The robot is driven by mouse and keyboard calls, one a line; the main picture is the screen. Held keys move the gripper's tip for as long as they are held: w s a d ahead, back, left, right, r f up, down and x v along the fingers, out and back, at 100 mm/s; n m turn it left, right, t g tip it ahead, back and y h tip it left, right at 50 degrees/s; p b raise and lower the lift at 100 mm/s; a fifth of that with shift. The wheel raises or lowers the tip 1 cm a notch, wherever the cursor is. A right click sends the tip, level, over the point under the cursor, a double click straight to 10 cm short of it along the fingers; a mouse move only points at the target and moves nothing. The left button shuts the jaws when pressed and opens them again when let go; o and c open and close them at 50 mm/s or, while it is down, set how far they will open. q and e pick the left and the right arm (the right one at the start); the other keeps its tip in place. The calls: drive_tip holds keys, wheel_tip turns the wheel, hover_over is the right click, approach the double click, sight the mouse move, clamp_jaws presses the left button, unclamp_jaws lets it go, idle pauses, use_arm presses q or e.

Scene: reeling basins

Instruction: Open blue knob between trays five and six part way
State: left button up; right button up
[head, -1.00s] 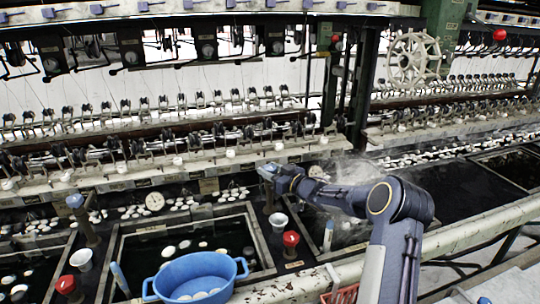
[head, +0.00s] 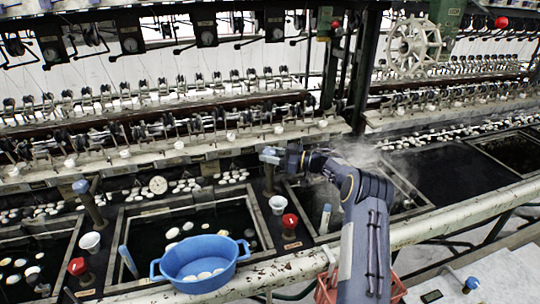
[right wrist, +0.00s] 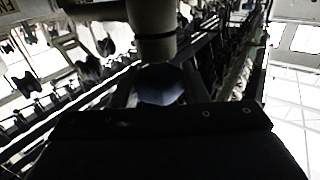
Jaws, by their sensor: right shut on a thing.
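The blue knob (head: 270,151) tops a dark post (head: 268,181) between two trays, behind a white cup and a red knob. My right gripper (head: 272,155) is at this knob and shut on it. In the right wrist view the dark blue knob (right wrist: 161,86) sits between my right fingers (right wrist: 160,92), partly hidden by the gripper body. The knob's exact turn cannot be told. Another blue knob (head: 81,187) stands on a post to the left. My left gripper is not in view.
A blue basin (head: 200,262) stands at the front edge of the left tray (head: 262,228). A red knob (head: 290,222) and white cup (head: 278,204) stand near the post. Steam rises over the right tray (head: 308,217). A pale rail (head: 440,222) runs along the front.

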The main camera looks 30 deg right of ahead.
drive_tip(key=o, duration=1)
drive_tip(key=shift+c, duration=0.2)
drive_tip(key=b+v, duration=0.2)
drive_tip(key=v, duration=0.5)
drive_tip(key=shift+s+d, duration=0.25)
drive_tip(key=shift+d, duration=0.05)
